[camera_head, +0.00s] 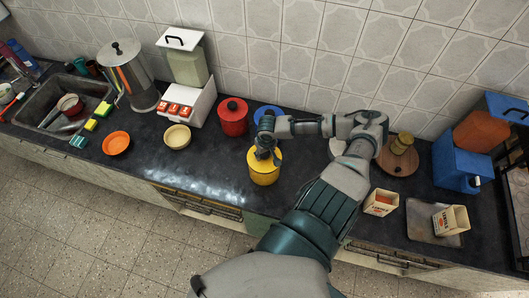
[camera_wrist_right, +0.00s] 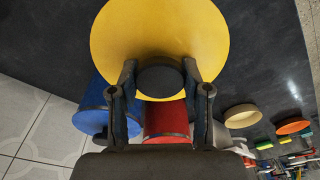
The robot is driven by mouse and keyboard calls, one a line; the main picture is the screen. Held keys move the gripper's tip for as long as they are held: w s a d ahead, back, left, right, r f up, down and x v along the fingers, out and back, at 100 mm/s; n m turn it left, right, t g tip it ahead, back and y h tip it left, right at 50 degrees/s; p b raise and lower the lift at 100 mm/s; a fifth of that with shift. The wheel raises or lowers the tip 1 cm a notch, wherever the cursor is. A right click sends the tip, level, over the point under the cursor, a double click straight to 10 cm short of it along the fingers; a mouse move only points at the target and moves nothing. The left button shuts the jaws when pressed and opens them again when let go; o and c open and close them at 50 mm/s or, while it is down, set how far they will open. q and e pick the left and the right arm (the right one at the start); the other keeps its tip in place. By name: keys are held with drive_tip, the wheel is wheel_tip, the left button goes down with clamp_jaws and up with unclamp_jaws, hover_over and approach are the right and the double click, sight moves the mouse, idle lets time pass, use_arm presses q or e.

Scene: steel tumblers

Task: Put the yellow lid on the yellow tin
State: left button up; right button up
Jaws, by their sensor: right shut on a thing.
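The yellow tin (camera_head: 265,178) stands on the dark counter near its front edge, in the middle of the head view. My right gripper (camera_head: 266,153) is directly over it, pointing down. In the right wrist view, the yellow lid (camera_wrist_right: 158,32) fills the top of the picture as a round disc. The fingers of my right gripper (camera_wrist_right: 160,78) are shut on the lid's dark knob. The lid is at the tin's top and hides its opening. I cannot tell whether it is fully seated. My left gripper is not in view.
A red tin (camera_head: 233,117) and a blue tin (camera_head: 262,109) stand close behind. A cream bowl (camera_head: 177,136) and an orange bowl (camera_head: 116,143) are to the left.

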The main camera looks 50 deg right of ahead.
drive_tip(key=shift+f, duration=0.35)
drive_tip(key=o, duration=1.3)
drive_tip(key=shift+c, duration=0.2)
drive_tip(key=shift+r, duration=0.3)
wheel_tip(320, 180, up, 11)
drive_tip(key=s, duration=0.1)
drive_tip(key=shift+s+a, duration=0.15)
drive_tip(key=shift+a, duration=0.05)
